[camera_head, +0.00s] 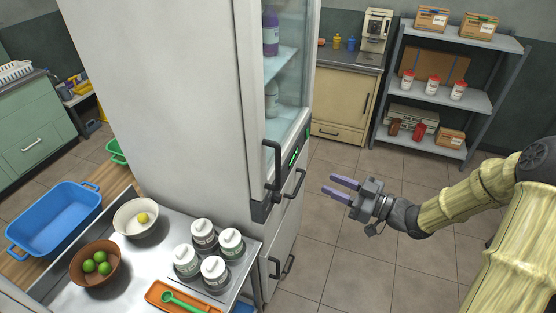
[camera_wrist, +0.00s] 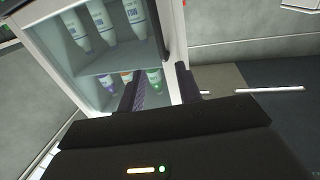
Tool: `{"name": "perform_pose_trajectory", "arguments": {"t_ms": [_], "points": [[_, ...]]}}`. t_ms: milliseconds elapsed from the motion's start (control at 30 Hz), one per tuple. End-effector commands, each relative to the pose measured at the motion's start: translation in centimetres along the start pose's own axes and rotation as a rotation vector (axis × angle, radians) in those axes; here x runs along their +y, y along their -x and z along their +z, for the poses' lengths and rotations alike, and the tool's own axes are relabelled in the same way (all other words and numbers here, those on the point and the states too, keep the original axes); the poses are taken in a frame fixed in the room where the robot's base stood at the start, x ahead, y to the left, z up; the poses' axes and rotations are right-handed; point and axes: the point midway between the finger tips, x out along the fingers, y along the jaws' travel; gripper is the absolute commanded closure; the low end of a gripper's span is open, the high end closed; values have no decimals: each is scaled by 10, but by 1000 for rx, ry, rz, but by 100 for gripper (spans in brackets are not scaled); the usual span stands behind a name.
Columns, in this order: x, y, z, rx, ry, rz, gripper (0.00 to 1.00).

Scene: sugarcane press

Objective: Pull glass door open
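The glass door (camera_head: 290,60) is on the right-hand face of a tall white fridge (camera_head: 165,80) and looks shut. Its dark vertical handle (camera_head: 274,165) sticks out near the lower edge. My gripper (camera_head: 329,184) is to the right of the handle, apart from it, with its two fingers spread and pointing toward the fridge. Nothing shows between the fingers. The wrist view shows both dark fingertips (camera_wrist: 158,80) in front of the fridge, with bottles (camera_wrist: 100,20) on shelves behind the glass (camera_wrist: 120,58).
Lower fridge doors have dark handles (camera_head: 293,185). A metal counter (camera_head: 135,270) at front left holds bowls, several jars (camera_head: 204,235) and an orange tray (camera_head: 180,298). A grey shelf rack (camera_head: 455,98) stands at the back right. The tiled floor (camera_head: 340,235) right of the fridge is clear.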

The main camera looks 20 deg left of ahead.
Motion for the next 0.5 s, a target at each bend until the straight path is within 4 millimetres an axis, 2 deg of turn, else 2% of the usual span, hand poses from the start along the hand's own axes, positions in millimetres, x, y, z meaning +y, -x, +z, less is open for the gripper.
{"name": "perform_pose_trajectory", "arguments": {"t_ms": [233,500], "points": [[0,-17,-1,-1,0,-1,66],[-1,-63,-2,0,-2,-2,66]]}}
